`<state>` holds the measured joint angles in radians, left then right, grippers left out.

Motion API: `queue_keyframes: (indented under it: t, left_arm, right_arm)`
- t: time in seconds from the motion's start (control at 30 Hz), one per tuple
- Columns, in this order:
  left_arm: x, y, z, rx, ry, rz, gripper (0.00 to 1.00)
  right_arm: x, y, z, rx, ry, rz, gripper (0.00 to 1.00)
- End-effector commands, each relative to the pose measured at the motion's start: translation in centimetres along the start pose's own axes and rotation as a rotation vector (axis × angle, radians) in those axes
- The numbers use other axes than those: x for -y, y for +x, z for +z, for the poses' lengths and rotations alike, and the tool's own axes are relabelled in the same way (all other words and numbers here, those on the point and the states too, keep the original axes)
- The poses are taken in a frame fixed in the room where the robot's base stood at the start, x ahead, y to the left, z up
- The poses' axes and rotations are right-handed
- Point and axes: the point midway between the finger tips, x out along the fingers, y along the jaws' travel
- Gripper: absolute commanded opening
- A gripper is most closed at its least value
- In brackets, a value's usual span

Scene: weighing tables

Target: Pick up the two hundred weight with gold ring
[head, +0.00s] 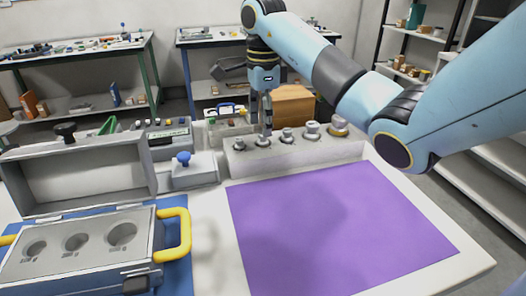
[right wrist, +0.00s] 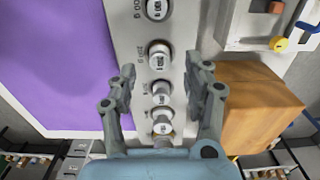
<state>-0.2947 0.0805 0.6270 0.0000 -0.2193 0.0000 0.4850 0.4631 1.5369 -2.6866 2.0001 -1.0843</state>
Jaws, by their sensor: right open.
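My right gripper (head: 266,132) points down over the left part of the row. In the right wrist view its open fingers (right wrist: 160,75) stand on either side of the row, near a mid-row weight (right wrist: 162,92), with nothing held. My left gripper is out of view.
A purple mat (head: 335,225) lies clear in front of the rack. A wooden box (head: 293,104) stands close behind it. An open case (head: 80,245) with round wells and yellow handles is at left, beside a small device with a blue knob (head: 183,158).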

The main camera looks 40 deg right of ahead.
Motion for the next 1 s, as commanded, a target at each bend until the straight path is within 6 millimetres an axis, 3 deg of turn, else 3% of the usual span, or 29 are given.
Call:
queue_keyframes:
  t: [0.03, 0.17, 0.4, 0.8, 1.0]
  left_arm:
    - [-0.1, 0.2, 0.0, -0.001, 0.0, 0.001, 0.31]
    - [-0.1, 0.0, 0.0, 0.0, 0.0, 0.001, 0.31]
    - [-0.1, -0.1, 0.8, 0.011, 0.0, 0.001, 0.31]
    - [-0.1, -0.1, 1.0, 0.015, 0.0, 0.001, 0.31]
    - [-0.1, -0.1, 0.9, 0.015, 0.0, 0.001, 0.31]
  right_arm:
    - [-0.1, 1.2, 0.0, -0.001, 0.001, 0.007, 0.5]
    - [-0.1, 2.9, 0.0, -0.001, 0.0, 0.005, 0.5]
    - [0.0, 3.2, 0.0, -0.001, 0.0, 0.003, 0.5]
    - [0.0, 3.2, 0.0, -0.001, 0.0, 0.003, 0.0]
    - [0.0, 3.2, 0.0, 0.0, 0.0, 0.002, 0.0]
